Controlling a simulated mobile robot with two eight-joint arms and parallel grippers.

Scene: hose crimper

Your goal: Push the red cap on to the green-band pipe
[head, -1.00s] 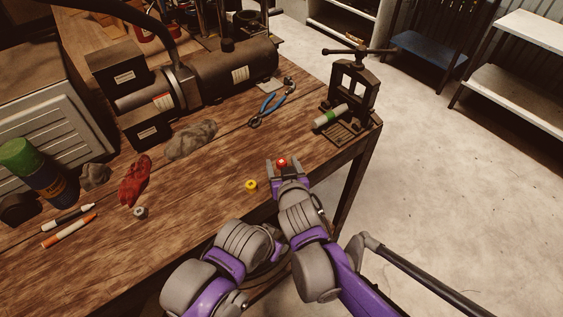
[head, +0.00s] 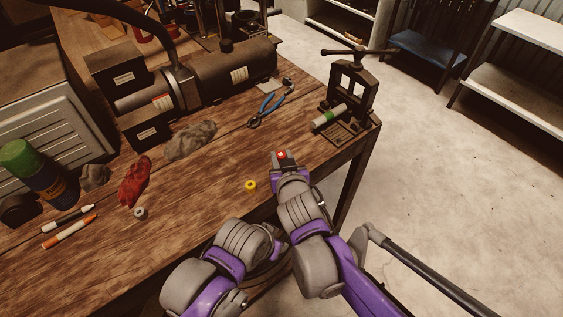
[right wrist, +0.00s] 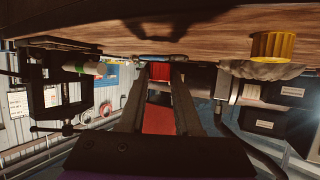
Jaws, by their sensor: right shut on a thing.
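The red cap (head: 281,155) is between the fingertips of my right gripper (head: 284,159), at the front edge of the bench. The right gripper is shut on it. In the right wrist view the red cap (right wrist: 159,72) shows between the two dark fingers. The green-band pipe (head: 337,112) is pale with a green band and lies tilted in the dark hand press, beyond and to the right of the gripper. It also shows at the left of the right wrist view (right wrist: 92,68). My left gripper is not in view.
The press (head: 363,87) stands at the bench's right corner. A yellow cap (head: 250,185) and a grey cap (head: 140,213) sit on the bench (head: 215,175). Bare wood separates gripper and press.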

